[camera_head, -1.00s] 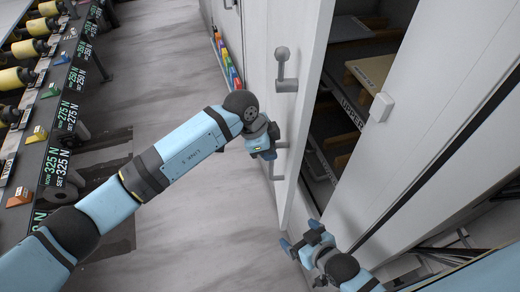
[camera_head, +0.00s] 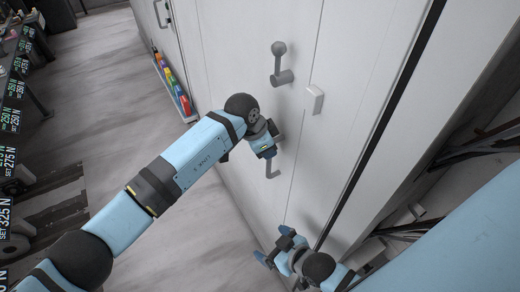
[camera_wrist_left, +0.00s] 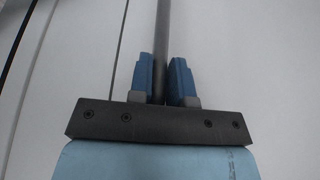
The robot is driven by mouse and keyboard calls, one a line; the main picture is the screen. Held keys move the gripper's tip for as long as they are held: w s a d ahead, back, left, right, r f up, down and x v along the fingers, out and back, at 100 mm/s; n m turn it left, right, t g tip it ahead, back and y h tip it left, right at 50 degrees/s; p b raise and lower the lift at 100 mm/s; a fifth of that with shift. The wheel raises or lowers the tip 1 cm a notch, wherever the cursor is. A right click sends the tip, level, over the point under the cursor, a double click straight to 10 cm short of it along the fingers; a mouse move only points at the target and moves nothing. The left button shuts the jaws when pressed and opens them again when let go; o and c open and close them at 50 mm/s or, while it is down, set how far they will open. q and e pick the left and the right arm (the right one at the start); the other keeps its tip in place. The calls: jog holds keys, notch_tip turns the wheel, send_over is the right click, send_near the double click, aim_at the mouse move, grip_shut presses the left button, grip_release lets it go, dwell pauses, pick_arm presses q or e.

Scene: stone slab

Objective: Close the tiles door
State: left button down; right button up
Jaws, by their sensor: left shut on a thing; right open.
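The tiles door (camera_head: 235,70) is a pale grey cabinet panel. It lies about flush with the neighbouring panel (camera_head: 350,60), with only a thin seam between them, and the inside is hidden. My left gripper (camera_head: 269,153) is shut on the door's grey bar handle (camera_head: 272,170). In the left wrist view the bar (camera_wrist_left: 163,35) runs between the two blue fingers (camera_wrist_left: 164,80). A grey lever with a round knob (camera_head: 281,62) sits higher on the door. My right gripper (camera_head: 274,246) is open and empty, low in front of the cabinet.
A small pale handle (camera_head: 314,99) sticks out from the neighbouring panel. A machine bench (camera_head: 22,110) lines the far left. The grey floor (camera_head: 110,75) between is clear.

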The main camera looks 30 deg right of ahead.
pick_arm(q)
jog(key=shift+s+d, duration=0.55)
jog(key=shift+d, duration=0.05)
pick_arm(e)
jog(key=shift+d+f, duration=0.1)
jog(key=shift+d, duration=0.05)
pick_arm(q)
jog(key=c, duration=1.2)
grip_release()
jog(key=shift+d, duration=0.15)
jog(key=shift+o, duration=0.5)
jog(key=shift+s+d, duration=0.1)
jog(key=shift+d, duration=0.15)
jog(key=shift+w+a, duration=0.25)
jog(key=shift+a+r, duration=0.1)
jog(key=shift+r, duration=0.2)
jog(key=s+b+v, duration=0.1)
jog(key=v, duration=1.2)
jog(key=shift+w+r+b, duration=0.2)
jog(key=shift+w+b, duration=0.2)
jog(key=shift+w, duration=0.1)
pick_arm(e)
jog(key=shift+d+f, duration=0.2)
jog(key=shift+f, duration=0.7)
jog(key=shift+s, duration=0.1)
